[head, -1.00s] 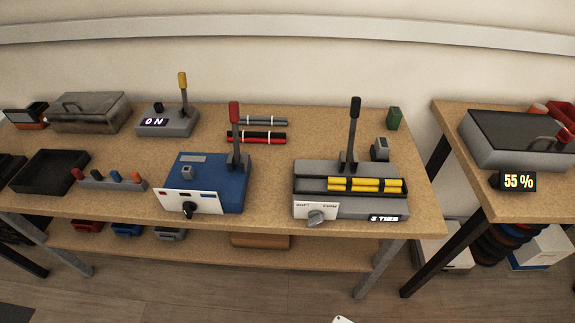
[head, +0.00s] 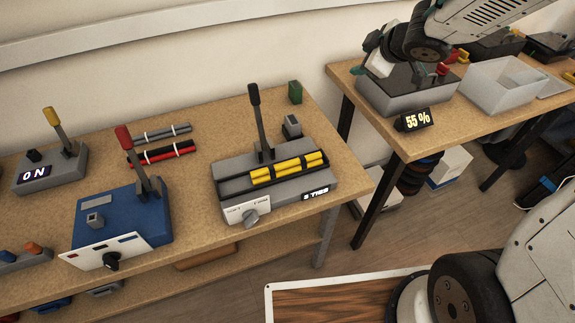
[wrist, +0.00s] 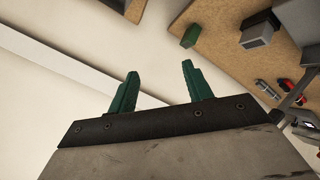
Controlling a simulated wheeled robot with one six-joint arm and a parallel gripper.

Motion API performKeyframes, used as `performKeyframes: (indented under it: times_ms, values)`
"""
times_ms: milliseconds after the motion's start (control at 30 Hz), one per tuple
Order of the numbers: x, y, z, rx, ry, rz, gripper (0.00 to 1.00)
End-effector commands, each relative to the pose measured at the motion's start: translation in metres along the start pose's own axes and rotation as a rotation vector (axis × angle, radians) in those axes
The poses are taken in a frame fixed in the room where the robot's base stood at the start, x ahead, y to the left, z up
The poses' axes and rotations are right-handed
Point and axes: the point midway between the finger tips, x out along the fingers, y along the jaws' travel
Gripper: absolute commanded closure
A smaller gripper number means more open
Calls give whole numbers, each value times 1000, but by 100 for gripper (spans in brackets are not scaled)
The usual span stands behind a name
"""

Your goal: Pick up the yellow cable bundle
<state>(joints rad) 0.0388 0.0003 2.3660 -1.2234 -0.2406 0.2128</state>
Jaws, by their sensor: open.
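The yellow cable bundle (head: 287,168) lies in the dark channel of a grey tying machine (head: 232,186) on the wooden bench, with black bands around it. The machine has a tall black lever and a display that appears to read "5 TIES". In the wrist view, my gripper (wrist: 157,85) has two green fingers spread apart with nothing between them. In the head view, my gripper end shows only partly, over the right bench and well away from the bundle. The bundle cannot be made out in the wrist view.
A blue machine (head: 120,215) with a red lever stands left of the tying machine. Red and grey bundles (head: 160,152) lie behind it. A green block (head: 295,92) sits at the bench's back edge. The right bench (head: 445,128) holds a "55 %" display (head: 415,120) and a clear bin (head: 505,85).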

Motion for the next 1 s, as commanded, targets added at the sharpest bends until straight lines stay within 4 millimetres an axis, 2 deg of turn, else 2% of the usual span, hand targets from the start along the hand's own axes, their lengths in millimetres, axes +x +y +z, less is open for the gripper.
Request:
performKeyframes:
  times_ms: [33, 100, 167, 200, 300, 400, 500, 667, 867, 1000]
  values:
    - [24, -24, -4, -60, 78, -106, 50]
    - [46, -63, -11, -136, 204, -274, 50]
    - [55, -99, -12, -178, 304, -429, 50]
    - [57, -122, -11, -198, 364, -533, 50]
    - [50, -170, -2, -217, 489, -776, 50]
    - [36, -200, 8, -214, 568, -955, 50]
    - [26, -215, 14, -207, 611, -1061, 50]
    - [22, -229, 14, -203, 634, -1119, 50]
    - [27, -249, 4, -204, 634, -1118, 50]
    - [28, -265, -10, -205, 633, -1118, 50]
